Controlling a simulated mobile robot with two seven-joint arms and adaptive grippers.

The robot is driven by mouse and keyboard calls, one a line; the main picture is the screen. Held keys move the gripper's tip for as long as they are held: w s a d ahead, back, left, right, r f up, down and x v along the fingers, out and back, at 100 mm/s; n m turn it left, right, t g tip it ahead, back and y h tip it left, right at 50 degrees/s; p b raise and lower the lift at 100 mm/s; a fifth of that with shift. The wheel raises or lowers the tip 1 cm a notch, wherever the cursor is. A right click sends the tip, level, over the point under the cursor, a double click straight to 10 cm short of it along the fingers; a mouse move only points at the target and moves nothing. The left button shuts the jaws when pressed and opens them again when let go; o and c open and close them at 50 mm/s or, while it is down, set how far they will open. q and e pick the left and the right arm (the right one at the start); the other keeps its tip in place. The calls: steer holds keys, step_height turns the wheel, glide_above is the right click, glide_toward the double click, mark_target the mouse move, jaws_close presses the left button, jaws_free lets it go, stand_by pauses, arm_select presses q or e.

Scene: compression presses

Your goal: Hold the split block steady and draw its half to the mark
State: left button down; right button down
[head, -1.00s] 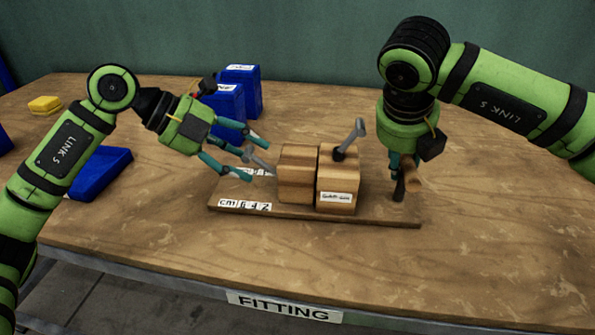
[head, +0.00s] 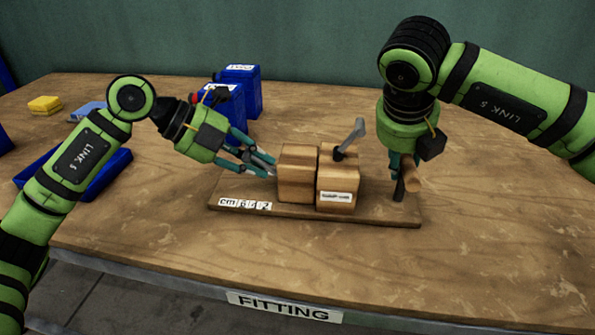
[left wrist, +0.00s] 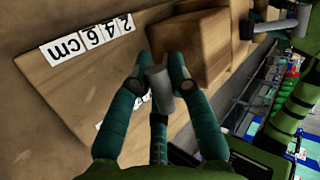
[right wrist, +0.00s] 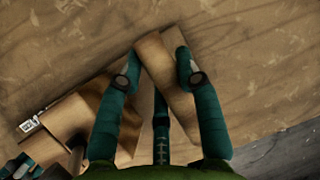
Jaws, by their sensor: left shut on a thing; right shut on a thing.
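The split block stands on a flat wooden board (head: 385,217) as two wooden halves side by side, the left half (head: 296,180) and the labelled right half (head: 337,187). They look very close together. My left gripper (head: 268,168) is shut on the grey handle (left wrist: 160,84) at the left half's left side. My right gripper (head: 402,180) is shut on a wooden grip (head: 412,174) at the board's right end; the grip also shows between its fingers in the right wrist view (right wrist: 162,75). A cm scale (head: 245,204) lies on the board's front left; which mark counts cannot be told.
A grey lever (head: 351,137) rises beside the right half, between my arms. A yellow block (head: 44,104) is far left. The table's front is clear.

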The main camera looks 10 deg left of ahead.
arm_select(q)
steer(key=shift+w+a+r, duration=0.1)
steer(key=shift+a+r, duration=0.05)
steer(key=shift+a, duration=0.1)
arm_select(e)
steer(key=shift+s+f, duration=0.1)
steer(key=shift+f, duration=0.1)
arm_select(q)
steer(key=shift+a, duration=0.85)
steer(key=shift+a+r, duration=0.1)
steer(key=shift+a, duration=1.9)
arm_select(e)
steer(key=shift+d, duration=0.1)
arm_select(q)
steer(key=c, duration=1.1)
jaws_free()
steer(key=shift+s, duration=0.2)
steer(key=v, duration=0.8)
steer(key=shift+s, duration=0.1)
steer(key=shift+d, duration=0.1)
